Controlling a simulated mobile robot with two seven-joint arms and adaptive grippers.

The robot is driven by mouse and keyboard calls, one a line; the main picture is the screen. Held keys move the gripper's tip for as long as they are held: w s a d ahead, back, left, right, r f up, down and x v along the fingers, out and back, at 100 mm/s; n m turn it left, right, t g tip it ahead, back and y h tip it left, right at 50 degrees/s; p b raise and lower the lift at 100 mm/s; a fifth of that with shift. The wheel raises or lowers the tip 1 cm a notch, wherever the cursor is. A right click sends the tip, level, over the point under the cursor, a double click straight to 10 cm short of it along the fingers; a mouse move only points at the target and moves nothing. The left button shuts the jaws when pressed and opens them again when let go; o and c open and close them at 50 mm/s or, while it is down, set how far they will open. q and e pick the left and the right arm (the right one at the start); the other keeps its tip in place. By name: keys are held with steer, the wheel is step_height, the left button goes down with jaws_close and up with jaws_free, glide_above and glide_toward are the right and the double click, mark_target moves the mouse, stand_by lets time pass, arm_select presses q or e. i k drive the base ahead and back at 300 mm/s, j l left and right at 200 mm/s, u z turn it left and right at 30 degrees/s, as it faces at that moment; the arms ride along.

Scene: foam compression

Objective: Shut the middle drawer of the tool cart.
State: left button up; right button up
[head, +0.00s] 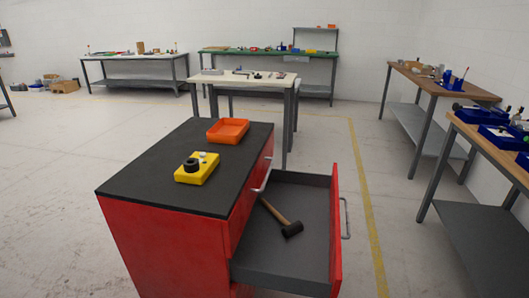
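The red tool cart (165,245) with a dark top stands in the near middle of the head view. A drawer (285,255) below the upper one is pulled far out to the right. Its red front (336,235) carries a grey handle (346,218). A mallet (283,217) with a wooden handle and dark head lies inside it. The upper drawer's handle (262,180) sits close against the cart body, and that drawer looks shut. The cart's lower part is cut off by the picture edge. Neither of my grippers is in view.
On the cart top are an orange tray (228,131) and a yellow block (197,168) with a black round part. A white-topped table (243,78) stands behind. Workbenches (440,85) line the right side. Floor is free right of the drawer, along a yellow line (366,190).

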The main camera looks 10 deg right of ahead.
mark_target(309, 262)
steer(key=k+l, duration=0.1)
steer(key=l, duration=0.3)
steer(key=k+l+z, duration=0.15)
steer(key=l, duration=0.25)
steer(key=k+l, duration=0.1)
steer(key=l, duration=0.3)
steer(key=k+l+z, duration=0.1)
steer(key=l, duration=0.3)
steer(key=i+l+u, duration=0.1)
steer(key=i+u, duration=0.15)
steer(key=i, duration=0.9)
